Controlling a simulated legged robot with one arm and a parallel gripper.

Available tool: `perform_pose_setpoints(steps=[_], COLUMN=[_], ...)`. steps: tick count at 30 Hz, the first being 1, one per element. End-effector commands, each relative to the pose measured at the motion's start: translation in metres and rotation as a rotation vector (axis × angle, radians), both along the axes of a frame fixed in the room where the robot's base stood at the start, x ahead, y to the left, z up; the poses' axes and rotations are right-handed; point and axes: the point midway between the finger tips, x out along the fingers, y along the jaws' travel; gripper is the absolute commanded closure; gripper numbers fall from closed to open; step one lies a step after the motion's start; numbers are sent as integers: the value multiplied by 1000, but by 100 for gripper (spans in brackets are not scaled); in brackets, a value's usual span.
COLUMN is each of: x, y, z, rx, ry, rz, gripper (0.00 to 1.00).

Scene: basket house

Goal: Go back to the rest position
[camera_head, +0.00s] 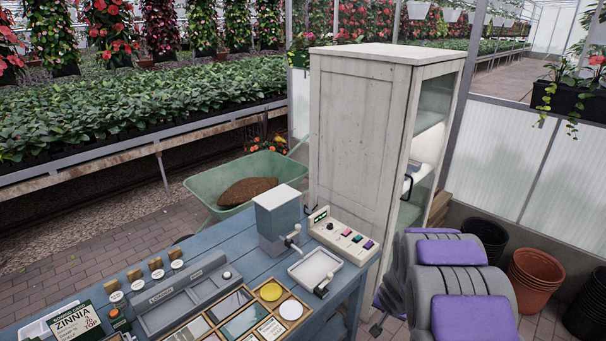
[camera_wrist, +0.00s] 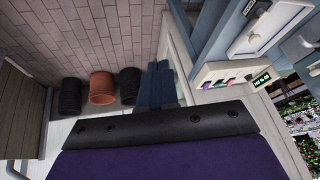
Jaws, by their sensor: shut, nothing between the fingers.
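My gripper (camera_wrist: 158,84) shows in the wrist view as dark blue fingers close together beyond a black bar and a purple surface. It appears shut and empty, pointing over the floor beside the blue table. In the head view, grey and purple parts of my own body fill the lower right. The fingers are not clearly visible there. No object is held.
A blue worktable (camera_head: 250,262) carries a control panel (camera_head: 343,235), a white tray (camera_head: 315,267) and a tool tray. A whitish cabinet (camera_head: 360,135) stands behind it. A green wheelbarrow (camera_head: 222,187) is at left. Pots (camera_head: 533,277) stand on the right.

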Motion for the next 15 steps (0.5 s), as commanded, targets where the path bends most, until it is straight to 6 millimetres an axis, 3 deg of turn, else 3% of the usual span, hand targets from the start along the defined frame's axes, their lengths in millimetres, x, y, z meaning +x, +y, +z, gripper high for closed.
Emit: perform_pose_setpoints(steps=[1, 6, 11, 15], x=[-8, -49, -94, -141], y=[-2, -9, -6, 1], z=[18, 61, 99, 125], rx=[-31, -118, -167, -183], ry=[10, 93, 177, 264], rz=[1, 12, 33, 65], gripper=[100, 100, 100, 100])
